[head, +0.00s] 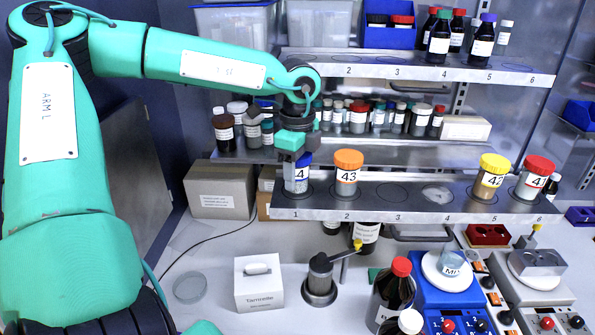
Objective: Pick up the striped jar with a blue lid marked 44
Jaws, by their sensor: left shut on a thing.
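The jar with a blue lid (297,182) is at position 1, at the left end of the front steel shelf. Its white label shows a 4; the rest of the number is hidden or too small to read. My left gripper (298,153) reaches down from above and is shut on this jar, covering most of the lid. The jar is upright, and its base appears at the shelf's surface; I cannot tell whether it touches. My right gripper is not in view.
On the same shelf (395,208), an orange-lidded jar 43 (347,173) stands close at right. A yellow-lidded jar 42 (490,177) and red-lidded jar 41 (535,179) stand at the far right. Bottles (358,117) crowd the shelf behind. Positions 3 and 4 hold no jar.

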